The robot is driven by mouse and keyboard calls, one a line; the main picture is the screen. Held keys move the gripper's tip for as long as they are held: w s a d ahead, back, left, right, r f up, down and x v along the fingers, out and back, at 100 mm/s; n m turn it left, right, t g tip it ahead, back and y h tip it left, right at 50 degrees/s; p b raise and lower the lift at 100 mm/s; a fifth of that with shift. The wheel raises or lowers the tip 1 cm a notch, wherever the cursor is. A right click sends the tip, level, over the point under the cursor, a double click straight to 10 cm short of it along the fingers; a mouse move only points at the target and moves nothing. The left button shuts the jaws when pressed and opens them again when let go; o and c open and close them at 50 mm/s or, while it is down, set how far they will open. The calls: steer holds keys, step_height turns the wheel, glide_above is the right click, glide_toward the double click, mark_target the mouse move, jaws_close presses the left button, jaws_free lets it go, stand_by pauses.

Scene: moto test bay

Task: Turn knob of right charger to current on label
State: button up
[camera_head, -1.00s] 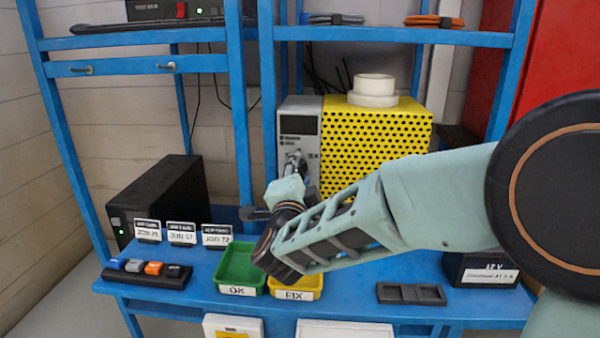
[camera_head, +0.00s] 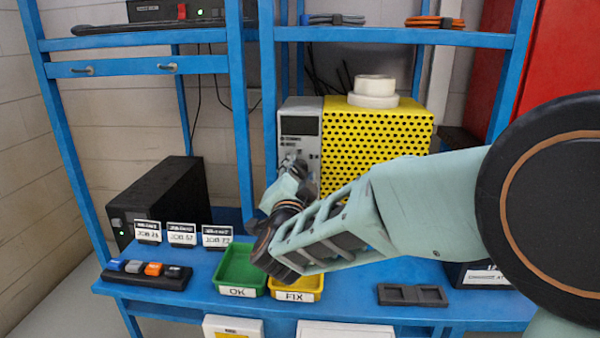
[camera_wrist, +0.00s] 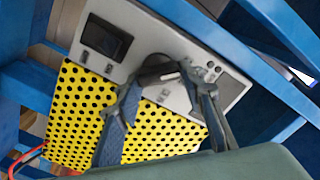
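The right charger has a grey front panel (camera_head: 299,125) and a yellow perforated side (camera_head: 375,135). In the wrist view its panel (camera_wrist: 190,52) fills the upper middle, with a dark display (camera_wrist: 105,38). A dark round knob (camera_wrist: 157,70) with a light grip sits on it. My gripper (camera_head: 289,170) is at the lower panel in the head view. In the wrist view, my gripper's fingers (camera_wrist: 162,77) are apart, one on each side of the knob; contact is unclear. The battery label (camera_head: 487,277) at right partly reads "CHARGE AT"; my arm hides its current value.
A black box (camera_head: 160,200) stands at the left. A green tray (camera_head: 240,262) marked OK and a yellow tray (camera_head: 298,288) marked FIX lie below my arm. Blue shelf posts (camera_head: 240,110) rise beside the charger. White rolls (camera_head: 374,92) sit on it.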

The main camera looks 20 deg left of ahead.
steer(key=o, duration=0.5)
steer(key=shift+c, duration=0.2)
